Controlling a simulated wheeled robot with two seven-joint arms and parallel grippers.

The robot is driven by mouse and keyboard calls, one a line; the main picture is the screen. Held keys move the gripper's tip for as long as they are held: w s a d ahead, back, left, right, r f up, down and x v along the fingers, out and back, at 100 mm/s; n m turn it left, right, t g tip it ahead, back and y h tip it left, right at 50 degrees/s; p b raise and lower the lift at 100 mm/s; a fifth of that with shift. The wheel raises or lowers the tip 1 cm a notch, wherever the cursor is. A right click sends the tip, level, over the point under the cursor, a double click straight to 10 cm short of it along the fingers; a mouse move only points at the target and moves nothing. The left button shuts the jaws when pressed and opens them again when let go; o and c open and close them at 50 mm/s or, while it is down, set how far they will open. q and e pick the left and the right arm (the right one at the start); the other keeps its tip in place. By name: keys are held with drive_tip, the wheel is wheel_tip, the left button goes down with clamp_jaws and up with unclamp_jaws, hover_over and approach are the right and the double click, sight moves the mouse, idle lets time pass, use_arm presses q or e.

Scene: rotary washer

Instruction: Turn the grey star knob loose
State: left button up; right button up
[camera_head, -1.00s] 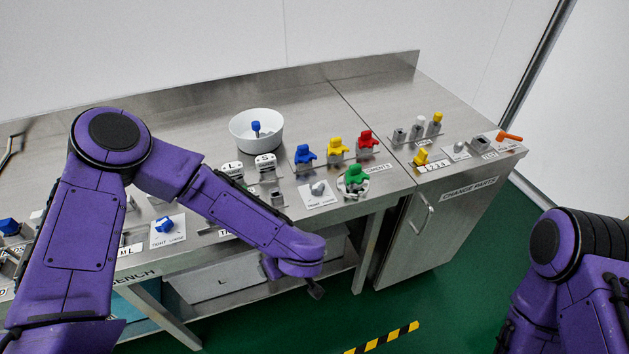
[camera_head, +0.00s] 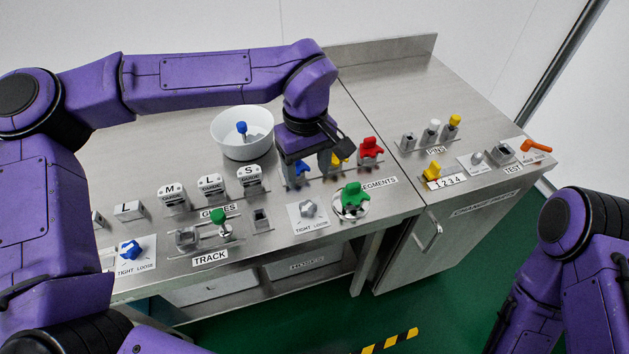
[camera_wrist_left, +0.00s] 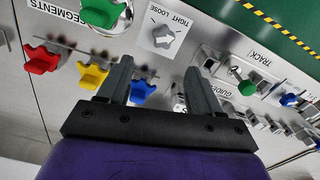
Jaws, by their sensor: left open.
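The grey star knob (camera_head: 308,209) sits on a white plate marked TIGHT and LOOSE, near the bench's front edge. It also shows in the left wrist view (camera_wrist_left: 163,37), beyond the fingertips and roughly between their lines. My left gripper (camera_head: 316,147) hangs over the bench behind the knob, above the blue and yellow pieces, and covers part of them. In the left wrist view its two fingers (camera_wrist_left: 159,70) are spread apart with nothing between them. It is apart from the knob. My right gripper is out of sight; only its arm shows at the right edge.
A green piece (camera_head: 354,196) stands just right of the knob, and a red piece (camera_head: 370,151) stands behind it. A white bowl (camera_head: 243,133) stands at the back. A blue star knob (camera_head: 131,250) is at the left. A grey block (camera_head: 262,219) stands left of the grey knob.

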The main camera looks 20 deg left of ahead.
sight(307, 206)
use_arm(q)
drive_tip(key=f, duration=0.6)
drive_tip(key=f+p, duration=0.1)
drive_tip(key=f, duration=0.3)
drive_tip(key=shift+s+f, duration=0.1)
drive_tip(key=shift+s, duration=0.25)
drive_tip(key=c, duration=1.1)
